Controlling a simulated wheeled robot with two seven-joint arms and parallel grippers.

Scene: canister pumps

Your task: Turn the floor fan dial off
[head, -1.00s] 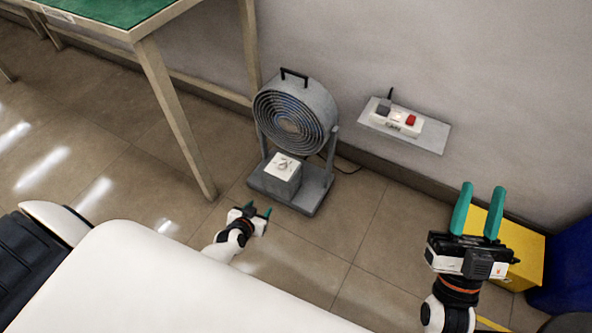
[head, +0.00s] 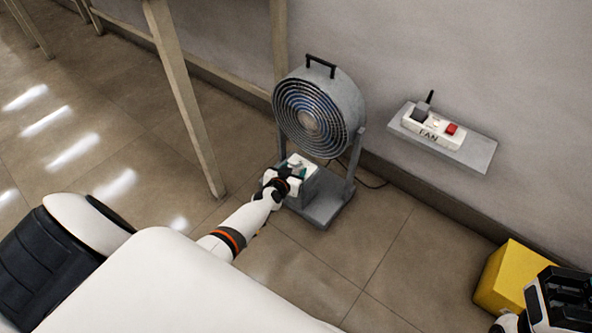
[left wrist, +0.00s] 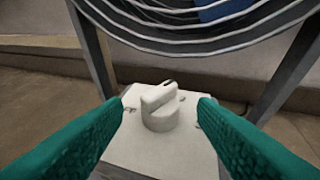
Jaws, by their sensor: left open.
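The grey floor fan (head: 318,112) stands on the floor by the wall, with a box at the front of its base. In the left wrist view the white dial (left wrist: 160,108) sits on the box's white top plate (left wrist: 160,150), with a raised grip bar slanting across it. My left gripper (head: 296,168) is at the box in the head view and hides most of the dial there. In the left wrist view its teal fingers (left wrist: 162,112) are open, one on each side of the dial and apart from it. My right gripper (head: 560,290) is partly in view at the lower right; its fingers are out of frame.
A wall shelf (head: 478,152) holds a white power strip (head: 430,128) marked FAN, with a black plug and a red switch. A yellow box (head: 505,278) stands at the lower right. Table legs (head: 185,95) rise left of the fan. The floor between is clear.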

